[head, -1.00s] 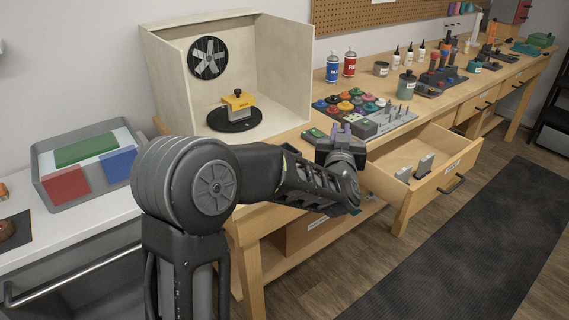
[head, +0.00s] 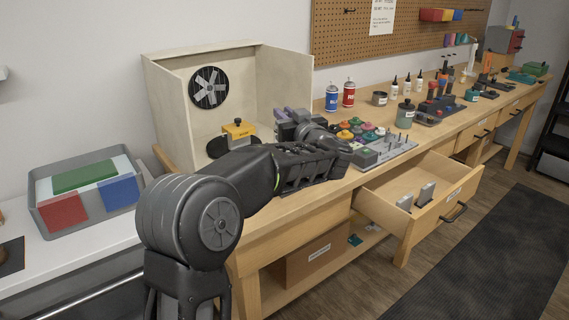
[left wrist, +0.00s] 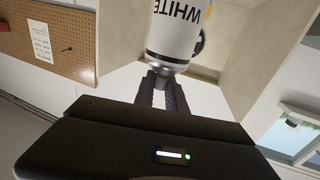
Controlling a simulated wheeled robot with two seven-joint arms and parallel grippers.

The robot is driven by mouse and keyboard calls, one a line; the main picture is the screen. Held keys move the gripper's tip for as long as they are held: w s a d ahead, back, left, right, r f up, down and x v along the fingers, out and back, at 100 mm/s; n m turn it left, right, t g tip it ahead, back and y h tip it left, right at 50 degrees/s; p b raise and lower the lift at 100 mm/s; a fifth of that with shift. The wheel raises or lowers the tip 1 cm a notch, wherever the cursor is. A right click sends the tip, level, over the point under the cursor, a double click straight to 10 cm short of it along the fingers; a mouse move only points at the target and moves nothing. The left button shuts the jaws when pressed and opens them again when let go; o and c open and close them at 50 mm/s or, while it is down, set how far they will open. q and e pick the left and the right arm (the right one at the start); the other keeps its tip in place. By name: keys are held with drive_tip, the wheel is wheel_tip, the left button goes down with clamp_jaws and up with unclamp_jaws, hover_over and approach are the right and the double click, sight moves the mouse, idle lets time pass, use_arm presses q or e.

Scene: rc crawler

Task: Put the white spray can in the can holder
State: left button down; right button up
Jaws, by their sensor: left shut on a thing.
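The white spray can (left wrist: 175,35), labelled WHITE, shows in the left wrist view, upside down in the picture. A blue spray can (head: 332,98) and a red spray can (head: 349,94) stand upright on the bench to the right. I cannot make out a can holder clearly in either view. My right gripper is not in view.
The booth (head: 285,80) holds a yellow part (head: 238,130) on a dark turntable. A drawer (head: 440,200) stands open below. A grey tray (head: 45,215) is at left.

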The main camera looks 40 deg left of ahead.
use_arm(q)
drive_tip(key=shift+f, duration=1.55)
drive_tip(key=shift+f+b, duration=0.4)
drive_tip(key=shift+f, duration=2.15)
drive_tip(key=c, duration=1.4)
unclamp_jaws()
drive_tip(key=shift+o, duration=0.2)
